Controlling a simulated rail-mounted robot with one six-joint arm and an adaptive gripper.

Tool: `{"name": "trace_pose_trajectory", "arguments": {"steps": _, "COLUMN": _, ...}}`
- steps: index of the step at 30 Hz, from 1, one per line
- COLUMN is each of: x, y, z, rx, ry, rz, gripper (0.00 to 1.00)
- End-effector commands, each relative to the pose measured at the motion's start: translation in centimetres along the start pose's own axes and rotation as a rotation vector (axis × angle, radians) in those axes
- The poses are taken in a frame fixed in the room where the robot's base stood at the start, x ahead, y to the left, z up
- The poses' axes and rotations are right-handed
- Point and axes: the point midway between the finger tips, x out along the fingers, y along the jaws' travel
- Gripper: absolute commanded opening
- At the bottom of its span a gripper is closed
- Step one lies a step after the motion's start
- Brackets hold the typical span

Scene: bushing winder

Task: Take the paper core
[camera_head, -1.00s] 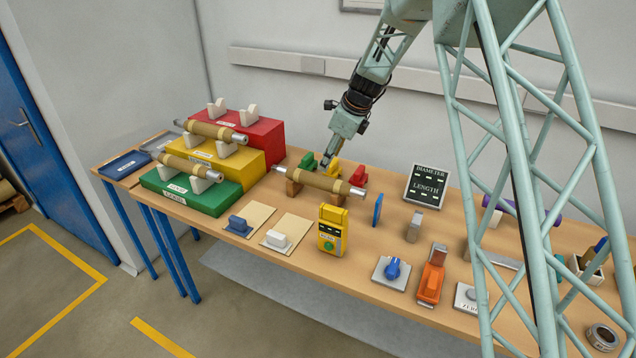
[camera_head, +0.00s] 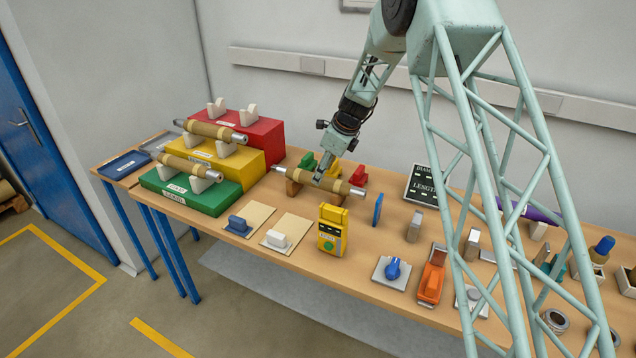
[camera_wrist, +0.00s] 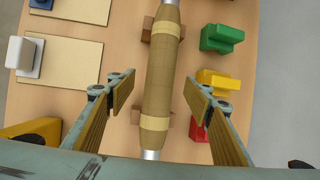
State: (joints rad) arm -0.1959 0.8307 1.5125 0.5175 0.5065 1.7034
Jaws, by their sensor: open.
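The paper core (camera_head: 328,182) is a tan roll on a metal shaft, resting across brown wooden supports in the middle of the table. In the wrist view the paper core (camera_wrist: 162,75) runs lengthwise between the fingers, with paler bands near both ends. My gripper (camera_head: 319,176) is at the core, near its middle in the head view. In the wrist view my gripper (camera_wrist: 160,85) is open, with one finger on each side of the core and a visible gap on both sides. How far down the fingertips reach is hard to tell.
Similar cores lie on the green (camera_head: 192,194) and yellow (camera_head: 235,165) steps at left, beside a red step (camera_head: 262,135). Small green (camera_wrist: 220,38), yellow (camera_wrist: 218,82) and red (camera_wrist: 199,128) blocks stand close to the core. A yellow handheld device (camera_head: 331,230) stands in front.

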Motion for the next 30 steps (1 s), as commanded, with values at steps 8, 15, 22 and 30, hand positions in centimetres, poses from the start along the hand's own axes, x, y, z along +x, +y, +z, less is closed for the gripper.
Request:
{"name": "trace_pose_trajectory", "arguments": {"steps": 8, "x": 0.0, "y": 0.0, "z": 0.0, "rx": 0.0, "ry": 0.0, "rz": 0.0, "gripper": 0.47}}
{"name": "trace_pose_trajectory", "arguments": {"steps": 15, "x": 1.2, "y": 0.0, "z": -0.1, "rx": 0.0, "ry": 0.001, "rz": 0.001, "gripper": 0.47}}
{"name": "trace_pose_trajectory", "arguments": {"steps": 22, "x": 3.4, "y": 0.0, "z": -0.2, "rx": -0.001, "ry": 0.001, "rz": 0.002, "gripper": 0.47}}
{"name": "trace_pose_trajectory", "arguments": {"steps": 30, "x": 5.1, "y": -0.1, "z": -0.1, "rx": -0.001, "ry": 0.001, "rz": 0.0, "gripper": 0.47}}
